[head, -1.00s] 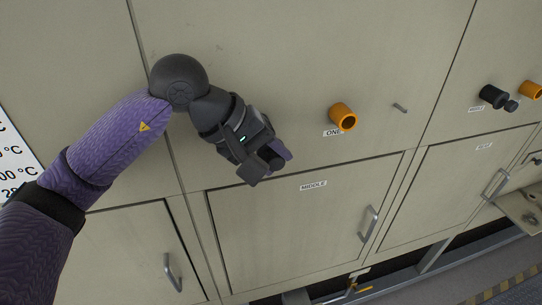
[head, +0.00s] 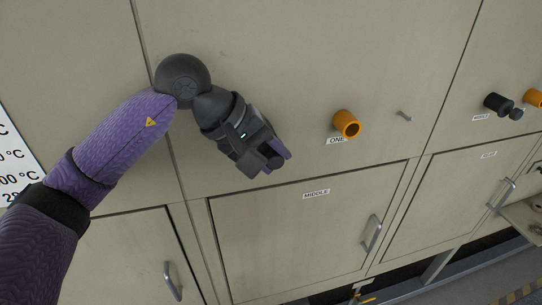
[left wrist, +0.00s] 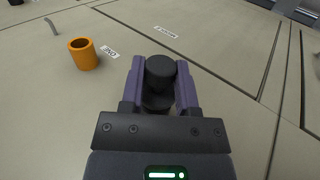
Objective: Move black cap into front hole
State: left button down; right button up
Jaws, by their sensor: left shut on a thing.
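My left gripper (head: 279,158) is in front of the beige furnace wall, left of the orange tube marked ONE and above the MIDDLE door. In the left wrist view my left gripper (left wrist: 160,82) is shut on a black cap (left wrist: 160,73), held between its two purple fingers. In the head view the cap is mostly hidden by the gripper. The orange tube (head: 346,124) sticks out of the wall with an open, empty end. It also shows in the left wrist view (left wrist: 84,54), left of the gripper and apart from the cap. My right gripper is not in view.
A black knob-like cap (head: 497,103) sits on the wall at the right, near another orange tube (head: 534,98). A small metal peg (head: 404,116) sticks out right of the ONE tube. Door handles (head: 371,233) project below. The wall between gripper and tube is clear.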

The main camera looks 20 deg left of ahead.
pick_arm(q)
jog(key=shift+w+a, duration=0.15)
jog(key=shift+w, duration=0.1)
jog(key=shift+a, duration=0.1)
jog(key=shift+w+a, duration=0.2)
jog(key=shift+w, duration=0.2)
jog(key=shift+c, duration=1.4)
grip_release()
jog(key=p+v, duration=0.1)
jog(key=v, duration=0.6)
